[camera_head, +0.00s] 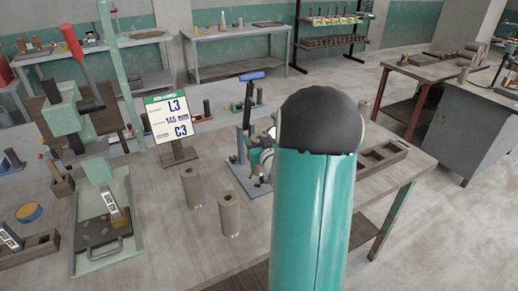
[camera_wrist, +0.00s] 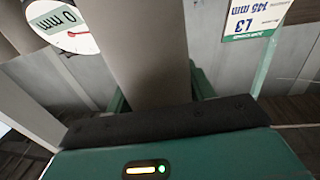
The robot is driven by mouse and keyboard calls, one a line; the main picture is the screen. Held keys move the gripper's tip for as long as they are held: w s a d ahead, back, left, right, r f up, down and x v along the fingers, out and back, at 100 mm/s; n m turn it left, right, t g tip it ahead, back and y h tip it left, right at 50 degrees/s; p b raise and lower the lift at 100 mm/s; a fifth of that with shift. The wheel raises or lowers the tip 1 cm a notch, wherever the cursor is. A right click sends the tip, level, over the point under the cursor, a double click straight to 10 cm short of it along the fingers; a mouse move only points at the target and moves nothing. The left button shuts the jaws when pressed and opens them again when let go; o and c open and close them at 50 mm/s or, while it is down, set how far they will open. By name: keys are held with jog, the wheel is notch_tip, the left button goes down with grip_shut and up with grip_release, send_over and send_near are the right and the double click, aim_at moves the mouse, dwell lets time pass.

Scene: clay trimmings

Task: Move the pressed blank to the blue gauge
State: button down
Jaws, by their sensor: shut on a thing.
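My gripper (camera_wrist: 158,90) is shut on a grey-brown clay cylinder, the blank (camera_wrist: 152,50), which runs up the wrist view between the two green jaws. A round white dial (camera_wrist: 62,25) reading "0 mm" shows close beside the blank. In the head view my gripper is mostly hidden behind my arm. I cannot tell whether the blank touches the gauge.
Two clay cylinders (camera_head: 191,188) (camera_head: 229,213) stand on the bench left of my arm. A sign (camera_head: 168,117) reads "L3, 145 mm, C3". A green press (camera_head: 66,115) with a red lever is at left. A wooden tray (camera_head: 383,157) lies right.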

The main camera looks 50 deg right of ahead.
jog(key=shift+w+d+f, duration=0.35)
jog(key=shift+d+f, duration=0.3)
jog(key=shift+f, duration=0.2)
jog(key=shift+d+f, duration=0.15)
jog(key=shift+f, duration=1.7)
jog(key=c, duration=0.5)
grip_release()
